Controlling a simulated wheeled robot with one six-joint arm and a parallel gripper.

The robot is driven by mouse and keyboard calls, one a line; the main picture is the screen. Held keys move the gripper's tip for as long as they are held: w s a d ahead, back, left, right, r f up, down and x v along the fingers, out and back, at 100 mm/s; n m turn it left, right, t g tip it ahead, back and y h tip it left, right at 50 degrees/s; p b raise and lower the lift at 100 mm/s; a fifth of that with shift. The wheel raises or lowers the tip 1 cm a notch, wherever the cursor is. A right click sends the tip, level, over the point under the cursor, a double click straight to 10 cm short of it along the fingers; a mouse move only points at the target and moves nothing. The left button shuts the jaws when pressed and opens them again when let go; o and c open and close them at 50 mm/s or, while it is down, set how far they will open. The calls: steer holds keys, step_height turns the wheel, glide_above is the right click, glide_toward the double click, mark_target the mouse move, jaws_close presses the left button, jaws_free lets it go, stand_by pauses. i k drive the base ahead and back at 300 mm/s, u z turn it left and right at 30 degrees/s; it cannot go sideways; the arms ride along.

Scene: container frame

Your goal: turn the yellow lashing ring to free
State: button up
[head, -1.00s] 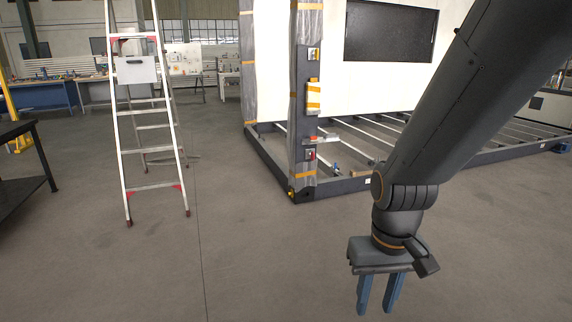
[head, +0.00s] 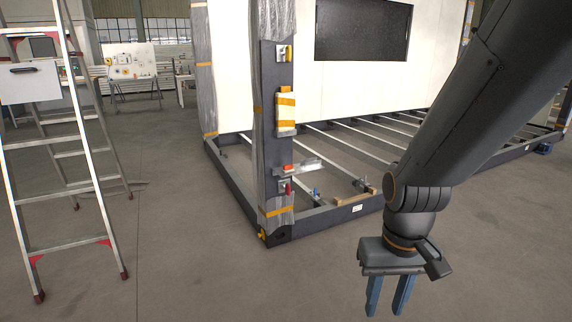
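A small yellow part (head: 289,53) sits on a light plate near the top of the dark corner post (head: 270,105). It looks like the lashing ring, but it is too small to tell how it is turned. Another small yellow part (head: 262,235) is at the foot of the post. My gripper (head: 386,312) hangs low at the right, pointing down, with its two blue fingers apart and nothing between them. It is well apart from the post, to its right and lower in the picture.
A red part (head: 288,187) on a plate and a bracket (head: 300,165) are lower on the post. An orange-banded block (head: 286,112) is mid-post. The dark floor frame (head: 340,212) runs right. A stepladder (head: 62,150) stands left. The floor between ladder and post is clear.

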mark_target(287, 54)
steer(key=u, duration=0.1)
steer(key=i, duration=2.2)
steer(key=u, duration=0.15)
